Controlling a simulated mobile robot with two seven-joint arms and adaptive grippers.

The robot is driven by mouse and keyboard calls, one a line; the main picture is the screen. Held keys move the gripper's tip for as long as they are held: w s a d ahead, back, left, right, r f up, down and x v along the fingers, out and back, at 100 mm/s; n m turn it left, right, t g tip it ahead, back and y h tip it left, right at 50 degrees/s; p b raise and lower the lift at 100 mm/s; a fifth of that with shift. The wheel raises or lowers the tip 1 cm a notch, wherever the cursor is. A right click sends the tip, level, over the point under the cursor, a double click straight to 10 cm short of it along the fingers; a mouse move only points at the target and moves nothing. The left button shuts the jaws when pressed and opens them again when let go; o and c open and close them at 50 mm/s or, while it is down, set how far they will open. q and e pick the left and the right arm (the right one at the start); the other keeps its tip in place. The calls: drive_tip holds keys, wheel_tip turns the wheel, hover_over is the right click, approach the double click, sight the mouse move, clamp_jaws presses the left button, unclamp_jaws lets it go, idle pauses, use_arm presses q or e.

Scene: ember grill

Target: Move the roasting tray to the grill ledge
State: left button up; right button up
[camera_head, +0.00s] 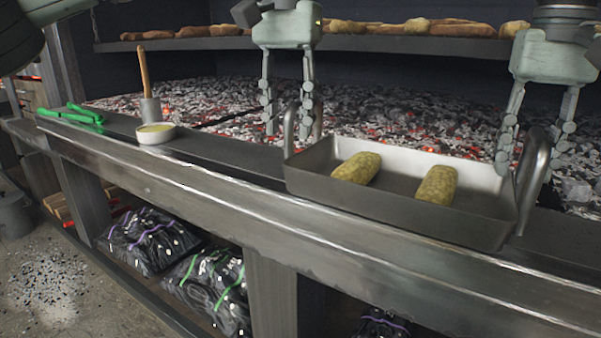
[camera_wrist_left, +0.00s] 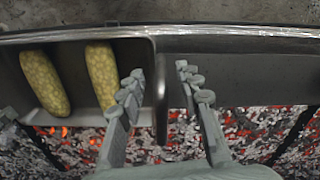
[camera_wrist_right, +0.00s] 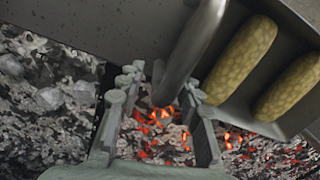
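The roasting tray (camera_head: 400,212) is a grey metal pan with an upright loop handle at each end. It rests on the front ledge and holds two yellow-brown speckled oblong pieces (camera_head: 357,168). My left gripper (camera_head: 289,130) is open by the left handle (camera_head: 317,122). My right gripper (camera_head: 530,158) is open at the right handle (camera_head: 537,165). In the right wrist view that handle (camera_wrist_right: 192,45) reaches between its spread fingers (camera_wrist_right: 162,85). Contact cannot be told.
Glowing coals (camera_head: 225,95) lie behind the ledge. A high shelf (camera_head: 400,43) with several brown loaf-like items spans the back. Bags (camera_head: 150,240) sit below.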

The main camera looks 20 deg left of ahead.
drive_tip(key=shift+r, duration=0.1)
use_arm(q)
wheel_tip(320, 180, up, 11)
use_arm(e)
wheel_tip(320, 180, up, 12)
drive_tip(key=shift+f, duration=0.1)
idle(0.4)
